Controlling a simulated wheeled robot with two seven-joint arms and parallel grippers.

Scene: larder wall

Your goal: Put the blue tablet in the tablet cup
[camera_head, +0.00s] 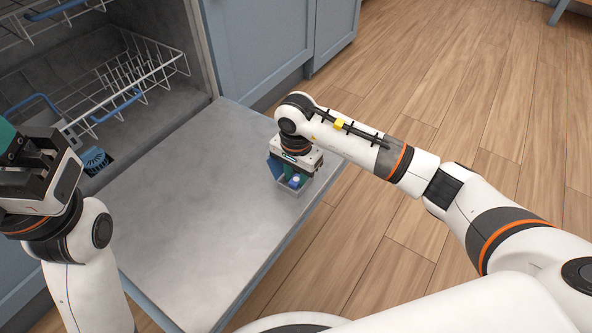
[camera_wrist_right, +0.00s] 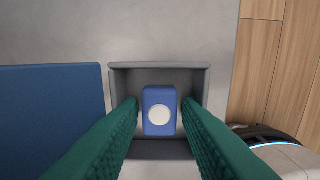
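The blue tablet (camera_wrist_right: 160,124) has a round white spot on its top. It sits inside the walls of the grey tablet cup (camera_wrist_right: 160,66), as the right wrist view shows. In the head view the cup (camera_head: 305,188) is on the open door near its right edge, with the tablet (camera_head: 294,181) partly hidden. My right gripper (camera_wrist_right: 160,106) points down, its green fingers either side of the tablet, with a narrow gap on each side. It is open. My left gripper (camera_head: 8,138) is at the left edge, away from the cup; its fingers are partly out of view.
A blue flat-faced thing (camera_wrist_right: 50,120) stands just left of the cup. The open grey door (camera_head: 190,210) is otherwise mostly clear. A white wire rack (camera_head: 125,75) and a blue slotted piece (camera_head: 95,160) are inside the machine at the left. Wooden floor lies beyond the door's right edge.

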